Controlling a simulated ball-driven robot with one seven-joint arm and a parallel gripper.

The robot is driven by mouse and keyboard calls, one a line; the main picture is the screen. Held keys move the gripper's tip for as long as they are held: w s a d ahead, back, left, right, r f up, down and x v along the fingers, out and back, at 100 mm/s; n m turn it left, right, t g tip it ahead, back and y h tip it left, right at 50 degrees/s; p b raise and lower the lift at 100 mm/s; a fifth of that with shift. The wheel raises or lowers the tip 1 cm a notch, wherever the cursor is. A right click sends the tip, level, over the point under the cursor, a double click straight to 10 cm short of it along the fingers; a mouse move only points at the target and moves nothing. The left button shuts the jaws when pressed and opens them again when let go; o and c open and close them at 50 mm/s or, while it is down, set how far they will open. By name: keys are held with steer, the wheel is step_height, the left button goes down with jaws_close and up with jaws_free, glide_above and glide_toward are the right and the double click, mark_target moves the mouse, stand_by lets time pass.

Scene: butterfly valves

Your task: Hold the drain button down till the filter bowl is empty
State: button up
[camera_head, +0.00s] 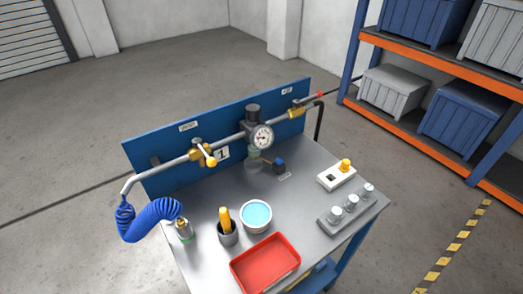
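The filter bowl (252,156) is a small translucent, pale greenish cup under the grey regulator with the round gauge (262,137). It hangs on the pipe along the blue back panel. The liquid level inside is too small to tell. A dark blue button-like part (279,166) sits to the right of the bowl, at the end of a thin brass-coloured piece. It may be the drain button; I cannot tell whether it is pressed. My gripper is not in view, and nothing touches the bowl or this part.

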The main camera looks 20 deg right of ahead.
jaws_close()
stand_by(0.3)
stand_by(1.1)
